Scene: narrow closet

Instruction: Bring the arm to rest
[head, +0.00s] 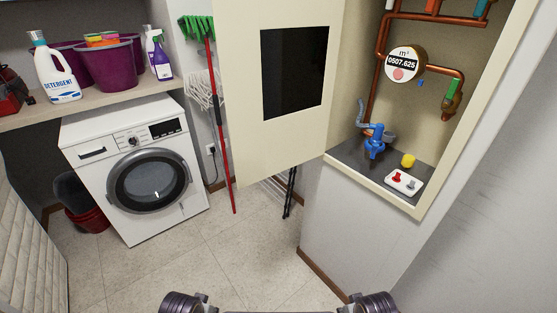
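Dark, rounded parts of my own arms show at the bottom edge of the head view, one left of the middle and one right of it. Neither gripper's fingers can be seen, so what they hold is hidden. In the wall cabinet at the right, a blue valve-like piece (375,143), a yellow piece (408,160) and a white tray (403,190) with a red and a grey piece sit on the dark shelf (352,158). None of these touches a visible part of my arms.
The cabinet door (249,142) stands open. A round meter (405,65) hangs on copper pipes. A washing machine (88,128) stands at left under a shelf (25,118) with buckets and bottles. A red-handled broom (223,155) leans on the wall. The tiled floor (225,255) ahead is clear.

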